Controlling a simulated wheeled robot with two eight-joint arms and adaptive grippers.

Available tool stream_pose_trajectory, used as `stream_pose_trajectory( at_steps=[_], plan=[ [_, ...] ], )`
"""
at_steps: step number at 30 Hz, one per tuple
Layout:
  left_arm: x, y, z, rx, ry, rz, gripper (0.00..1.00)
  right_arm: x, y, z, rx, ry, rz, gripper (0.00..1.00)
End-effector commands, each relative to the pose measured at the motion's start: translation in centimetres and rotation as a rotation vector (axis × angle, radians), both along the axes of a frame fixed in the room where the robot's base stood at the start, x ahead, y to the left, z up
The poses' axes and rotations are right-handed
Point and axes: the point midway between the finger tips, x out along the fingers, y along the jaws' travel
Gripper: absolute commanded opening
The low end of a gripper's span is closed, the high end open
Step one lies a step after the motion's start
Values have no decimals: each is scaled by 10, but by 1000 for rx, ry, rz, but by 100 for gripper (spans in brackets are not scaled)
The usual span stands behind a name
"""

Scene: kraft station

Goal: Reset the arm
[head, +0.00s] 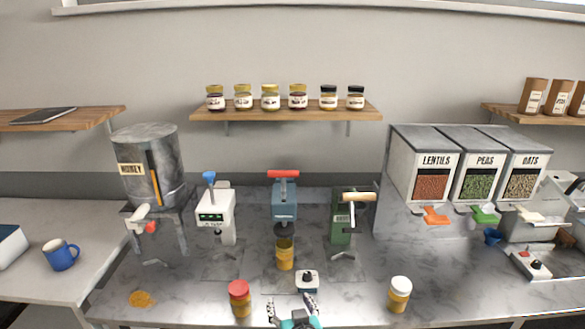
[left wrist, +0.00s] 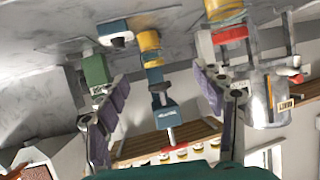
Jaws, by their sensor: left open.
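My left gripper (head: 292,312) is at the bottom middle of the head view, over the front part of the marble counter (head: 340,295). In the left wrist view its two fingers (left wrist: 160,78) stand wide apart with nothing held between them. That view is turned over, with the counter at the top. The blue press machine (left wrist: 166,115) shows between the fingers, beyond them. A red-lidded jar (head: 239,298) stands left of the gripper, apart from it. My right gripper is not in view.
A small switch box (head: 307,281) lies just beyond the gripper. A white-lidded jar (head: 399,294) stands to the right. The honey tank (head: 150,165), white machine (head: 215,215) and green machine (head: 342,220) line the back. A yellow spill (head: 141,299) lies front left.

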Motion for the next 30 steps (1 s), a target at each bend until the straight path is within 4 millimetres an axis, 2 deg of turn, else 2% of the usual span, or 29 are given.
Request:
stream_pose_trajectory(
  at_steps=[8,14,17,21,25,30],
  plan=[
    [-12,48,0,26,124,22,69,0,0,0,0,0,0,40],
    [-36,94,-1,36,257,22,69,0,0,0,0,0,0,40],
    [-58,122,-2,27,343,11,69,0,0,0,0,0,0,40],
    [-104,157,-5,-10,460,-39,69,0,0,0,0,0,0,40],
    [-140,170,-6,-52,515,-103,69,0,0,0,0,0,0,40],
    [-165,173,-6,-85,531,-163,69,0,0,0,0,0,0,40]
  ],
)
